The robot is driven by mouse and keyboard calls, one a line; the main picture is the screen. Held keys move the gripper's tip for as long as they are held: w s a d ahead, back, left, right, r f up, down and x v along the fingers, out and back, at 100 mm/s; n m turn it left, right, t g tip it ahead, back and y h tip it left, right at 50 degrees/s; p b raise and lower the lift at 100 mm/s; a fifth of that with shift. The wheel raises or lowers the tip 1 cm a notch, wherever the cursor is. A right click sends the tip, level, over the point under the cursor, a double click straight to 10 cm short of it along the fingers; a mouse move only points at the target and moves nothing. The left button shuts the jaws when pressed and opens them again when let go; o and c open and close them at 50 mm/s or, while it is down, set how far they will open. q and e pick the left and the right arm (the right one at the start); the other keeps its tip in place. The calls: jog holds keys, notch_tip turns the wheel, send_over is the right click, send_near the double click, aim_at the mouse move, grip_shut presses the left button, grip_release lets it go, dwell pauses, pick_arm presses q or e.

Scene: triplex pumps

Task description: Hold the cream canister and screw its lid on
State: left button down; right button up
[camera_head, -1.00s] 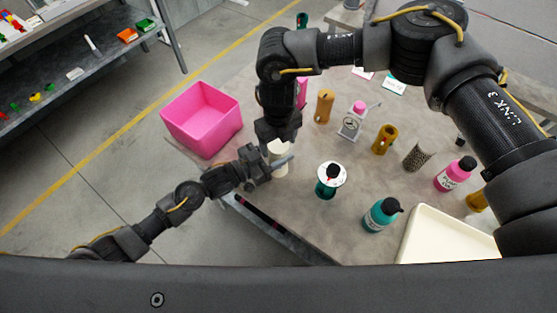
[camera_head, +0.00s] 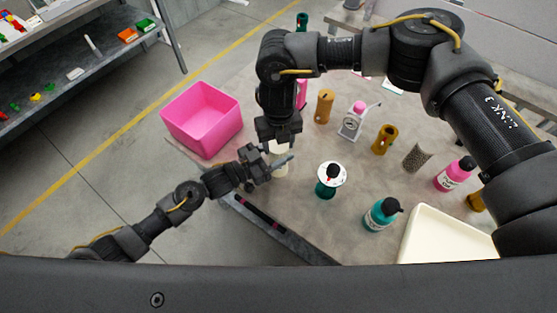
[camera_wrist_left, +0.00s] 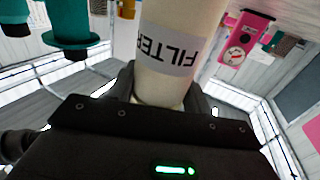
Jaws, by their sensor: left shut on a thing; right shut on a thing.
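The cream canister (camera_head: 281,170) stands upright near the table's left front edge. In the left wrist view the canister (camera_wrist_left: 178,45) shows a pale label reading "FILTER", upside down in the picture. My left gripper (camera_head: 277,163) is shut around the canister's side, coming in from the left. My right gripper (camera_head: 279,143) points down right above the canister and is shut on the cream lid (camera_head: 277,148), mostly hidden by the fingers. I cannot tell whether the lid's thread is engaged with the canister.
A pink bin (camera_head: 203,120) is at the left. A teal pump with a white disc (camera_head: 331,174) stands close on the right. Further right are a teal bottle (camera_head: 380,215), a pink bottle (camera_head: 455,174) and a cream tray (camera_head: 445,238).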

jog(key=shift+m, duration=0.3)
jog(key=o, duration=1.1)
jog(key=shift+c, duration=0.2)
jog(key=shift+r, duration=2.3)
jog(key=shift+c, duration=0.4)
